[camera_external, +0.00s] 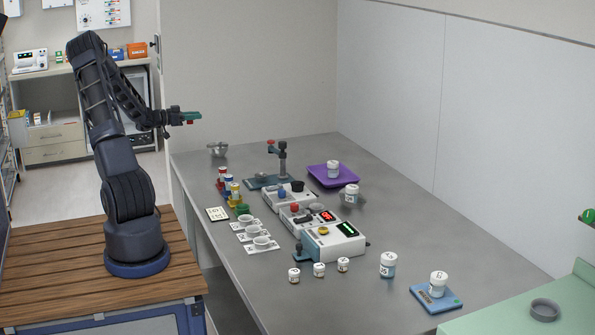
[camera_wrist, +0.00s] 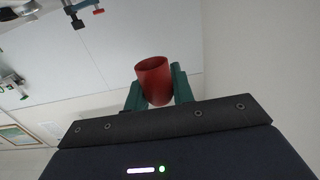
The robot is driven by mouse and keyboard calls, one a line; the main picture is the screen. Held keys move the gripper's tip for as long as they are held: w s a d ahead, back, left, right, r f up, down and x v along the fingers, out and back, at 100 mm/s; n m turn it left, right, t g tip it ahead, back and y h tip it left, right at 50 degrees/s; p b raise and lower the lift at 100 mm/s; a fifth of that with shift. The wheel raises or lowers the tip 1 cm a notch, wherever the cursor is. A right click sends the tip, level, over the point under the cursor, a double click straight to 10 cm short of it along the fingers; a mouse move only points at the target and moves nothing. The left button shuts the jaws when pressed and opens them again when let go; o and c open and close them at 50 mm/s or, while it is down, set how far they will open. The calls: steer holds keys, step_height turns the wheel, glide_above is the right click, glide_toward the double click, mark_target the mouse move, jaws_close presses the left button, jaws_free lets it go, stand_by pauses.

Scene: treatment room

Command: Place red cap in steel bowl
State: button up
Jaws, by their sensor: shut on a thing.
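The red cap (camera_wrist: 153,82) is a hollow red cylinder in the wrist view, held between the green fingers of my gripper (camera_wrist: 156,88). In the external view my gripper (camera_external: 190,117) is raised in the air near the back left of the table; the cap is hard to make out there. I cannot tell the bowl for sure in the wrist view.
A purple tray (camera_external: 318,177) lies at the back. The air around my gripper is clear.

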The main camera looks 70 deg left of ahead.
steer(key=w+a+r+n+y, duration=0.25)
steer(key=w+a+r, duration=0.45)
steer(key=w+a, duration=0.45)
glide_above(218, 150)
steer(key=a, duration=0.5)
steer(key=shift+m+y, duration=0.25)
step_height(218, 150, down, 20)
steer(key=shift+s+f, duration=0.1)
steer(key=shift+s, duration=0.05)
steer(key=shift+f, duration=0.25)
steer(key=shift+f, duration=0.15)
